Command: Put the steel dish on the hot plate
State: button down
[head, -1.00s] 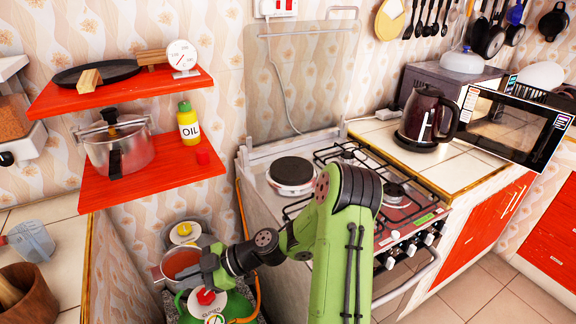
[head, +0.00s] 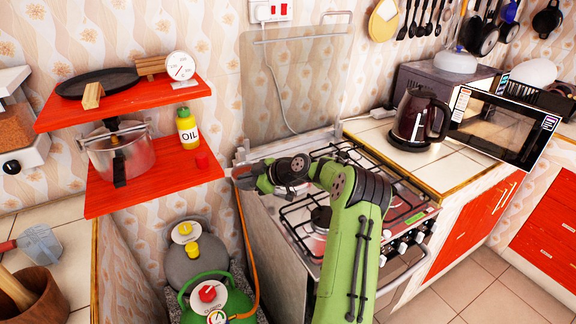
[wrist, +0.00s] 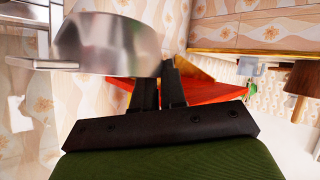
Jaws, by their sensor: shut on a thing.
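The steel dish (wrist: 112,38) fills the upper left of the wrist view, shiny and close, with a flat handle (wrist: 42,64) sticking out to the left. My gripper (wrist: 160,88) is shut on its near edge. In the head view my gripper (head: 244,174) is at the back left corner of the stove, raised from the floor; the dish is hard to make out there. The hot plate stands at the back left of the stove top and is mostly hidden behind my arm, so the gap between dish and plate cannot be told.
Red shelves (head: 150,190) with a pot (head: 122,158) and an oil bottle (head: 188,128) stand close on the left. Gas bottles (head: 215,290) are below. The raised glass lid (head: 300,85) is behind the stove (head: 395,215). A kettle (head: 420,120) stands on the right.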

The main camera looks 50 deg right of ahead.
jog(key=d+r+m+h+p, duration=0.1)
jog(key=d+r+m+h, duration=0.1)
jog(key=d+r, duration=0.35)
jog(key=d+r+m+h+p, duration=0.1)
jog(key=d+r+m+h, duration=0.15)
jog(key=d, duration=0.55)
jog(key=f+b, duration=0.1)
jog(key=f, duration=0.5)
jog(key=f+b, duration=0.1)
jog(key=f, duration=0.2)
jog(key=shift+s+d+f+b, duration=0.1)
jog(key=shift+s+d+b, duration=0.25)
jog(key=shift+s, duration=0.05)
jog(key=c, duration=1.2)
grip_release()
